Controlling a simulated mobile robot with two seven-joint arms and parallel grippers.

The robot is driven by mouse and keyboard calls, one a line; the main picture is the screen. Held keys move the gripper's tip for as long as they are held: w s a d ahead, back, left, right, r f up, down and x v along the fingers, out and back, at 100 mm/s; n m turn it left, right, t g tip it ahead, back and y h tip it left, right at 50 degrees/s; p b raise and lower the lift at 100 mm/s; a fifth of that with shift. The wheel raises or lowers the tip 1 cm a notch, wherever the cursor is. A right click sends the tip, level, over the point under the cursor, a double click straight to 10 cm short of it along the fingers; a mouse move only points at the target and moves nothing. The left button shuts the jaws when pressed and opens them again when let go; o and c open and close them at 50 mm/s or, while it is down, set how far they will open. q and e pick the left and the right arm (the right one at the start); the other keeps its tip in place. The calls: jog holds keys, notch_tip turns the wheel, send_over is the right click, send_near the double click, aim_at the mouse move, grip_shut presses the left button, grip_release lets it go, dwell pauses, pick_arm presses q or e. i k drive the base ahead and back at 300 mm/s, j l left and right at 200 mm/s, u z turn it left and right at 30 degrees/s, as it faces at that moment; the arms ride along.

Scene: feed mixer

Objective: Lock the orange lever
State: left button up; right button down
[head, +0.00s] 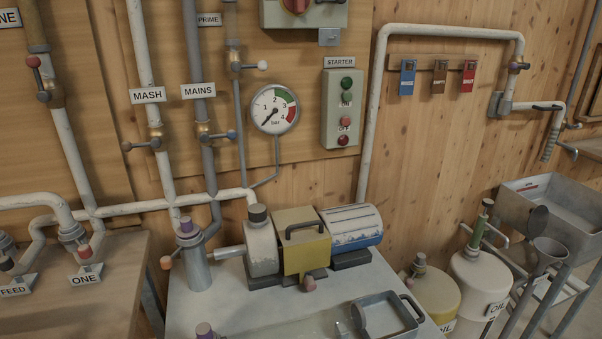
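A lever with an orange knob (166,262) sticks out to the left of the upright grey cylinder (196,268) at the table's left side. A purple cap (186,224) tops this cylinder. A wall rack (425,62) at the upper right carries a blue padlock (407,77), a brown padlock (439,77) and a red padlock (468,76). The small print on them is too small to read. No padlock shows at the orange-knobbed lever. Neither of my grippers is in view.
A pump with a yellow housing (304,255) and blue-white motor (352,226) stands on the grey table (240,312). A metal tray (385,318) lies at its front right. Oil cans (483,282) and a steel sink (555,215) stand to the right. Pipes run along the wooden wall.

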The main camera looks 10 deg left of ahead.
aim_at(167, 262)
jog(key=u, duration=1.3)
